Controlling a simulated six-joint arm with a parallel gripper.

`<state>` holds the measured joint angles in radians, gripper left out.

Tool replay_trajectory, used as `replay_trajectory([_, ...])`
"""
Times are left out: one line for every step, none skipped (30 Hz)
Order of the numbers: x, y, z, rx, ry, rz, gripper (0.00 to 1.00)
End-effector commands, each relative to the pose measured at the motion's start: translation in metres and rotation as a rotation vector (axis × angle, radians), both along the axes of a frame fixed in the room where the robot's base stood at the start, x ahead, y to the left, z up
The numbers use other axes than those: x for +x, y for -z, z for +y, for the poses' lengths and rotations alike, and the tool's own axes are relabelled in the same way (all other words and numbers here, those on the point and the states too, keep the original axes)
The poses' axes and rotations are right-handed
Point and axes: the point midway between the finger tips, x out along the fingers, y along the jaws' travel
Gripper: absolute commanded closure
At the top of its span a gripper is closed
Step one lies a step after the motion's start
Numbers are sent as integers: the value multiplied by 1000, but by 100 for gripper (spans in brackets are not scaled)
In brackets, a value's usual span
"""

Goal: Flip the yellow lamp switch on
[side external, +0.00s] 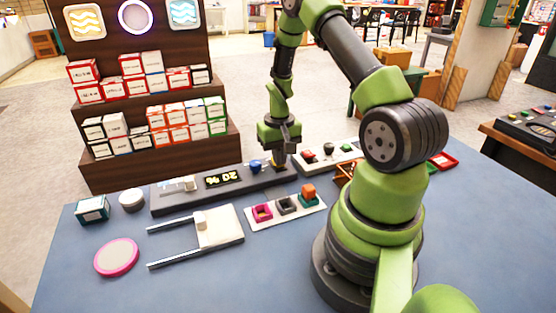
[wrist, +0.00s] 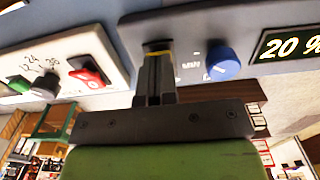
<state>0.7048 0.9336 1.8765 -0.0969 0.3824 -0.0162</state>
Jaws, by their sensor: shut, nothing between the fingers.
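My gripper (side external: 279,158) is shut and empty, pointing down at the right end of a long dark control panel (side external: 215,191). In the wrist view the closed fingers (wrist: 156,62) reach a small dark piece with a yellow edge (wrist: 158,50) on that panel, probably the yellow switch. The fingertips seem to touch or nearly touch it; they hide most of it, so its position cannot be told. A blue knob (wrist: 222,63) sits beside it, then a display (wrist: 292,42) reading 20 %. A yellow wavy lamp panel (side external: 86,21) hangs on the brown board.
A white panel (wrist: 60,65) with a red switch (wrist: 92,78) and a green one lies close beside the fingers. A white tray (side external: 285,210) with coloured blocks stands in front. Boxed goods (side external: 140,64) fill the shelves behind. The blue table (side external: 190,285) is clear at the front.

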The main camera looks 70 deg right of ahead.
Motion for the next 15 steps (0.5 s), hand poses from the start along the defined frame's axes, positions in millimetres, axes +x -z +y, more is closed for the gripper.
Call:
replay_trajectory([0,0,0,1,0,1,100])
replay_trajectory([0,0,0,0,0,0,100])
replay_trajectory([0,-1,0,0,1,0,100])
replay_trajectory([0,-3,0,-1,1,-1,100])
replay_trajectory([0,-5,0,-1,1,-1,100])
replay_trajectory([0,-8,0,-1,1,-1,100])
replay_trajectory([0,-11,0,-1,1,-1,100])
replay_trajectory([0,-14,0,-1,2,-1,100])
replay_trajectory([0,-17,0,-1,1,-1,100])
replay_trajectory([0,-20,0,-2,1,-2,100])
replay_trajectory([0,-22,0,-1,1,-1,100])
replay_trajectory([0,-26,0,-1,1,-1,100])
replay_trajectory([0,-28,0,-1,0,-1,100])
replay_trajectory([0,-31,0,-1,0,-1,100])
replay_trajectory([0,-34,0,-1,0,-1,100])
